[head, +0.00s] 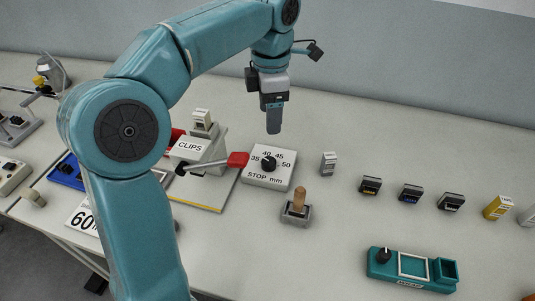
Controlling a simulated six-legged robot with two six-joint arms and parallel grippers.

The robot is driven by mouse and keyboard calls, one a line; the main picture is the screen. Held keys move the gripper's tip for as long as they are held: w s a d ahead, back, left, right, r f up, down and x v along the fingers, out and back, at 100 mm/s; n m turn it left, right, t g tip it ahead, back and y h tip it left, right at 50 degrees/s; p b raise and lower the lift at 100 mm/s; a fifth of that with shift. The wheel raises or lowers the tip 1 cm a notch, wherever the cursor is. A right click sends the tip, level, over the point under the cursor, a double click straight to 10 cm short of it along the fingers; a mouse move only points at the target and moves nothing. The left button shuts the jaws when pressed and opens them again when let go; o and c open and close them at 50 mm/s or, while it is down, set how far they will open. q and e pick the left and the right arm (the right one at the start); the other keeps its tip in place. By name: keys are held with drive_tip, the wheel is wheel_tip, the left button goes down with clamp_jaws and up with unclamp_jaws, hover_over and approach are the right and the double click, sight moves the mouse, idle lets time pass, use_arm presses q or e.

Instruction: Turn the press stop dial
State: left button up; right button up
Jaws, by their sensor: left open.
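The press stop dial (268,163) is a black knob on a light grey box marked "STOP mm" with 35, 40, 45 and 50 around it. The box (255,179) sits on the bench beside the clips press. My left gripper (274,127) points downward above and behind the dial, apart from it. It is open and empty, seen nearly edge-on, so the fingers overlap. My right gripper is not in view.
The press (196,150), labelled CLIPS, has a lever with a red handle (238,159) close to the dial's left. A wooden-handled tool (299,200) stands in front. Several small connectors, including a yellow one (497,207), and a teal tray (381,270) lie right.

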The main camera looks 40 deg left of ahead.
sight(269, 161)
use_arm(q)
wheel_tip(269, 161, down, 13)
drive_tip(key=b, duration=0.2)
drive_tip(key=shift+a+f+b, duration=0.15)
drive_tip(key=shift+b, duration=0.15)
drive_tip(key=shift+f, duration=0.75)
drive_tip(key=c, duration=1.1)
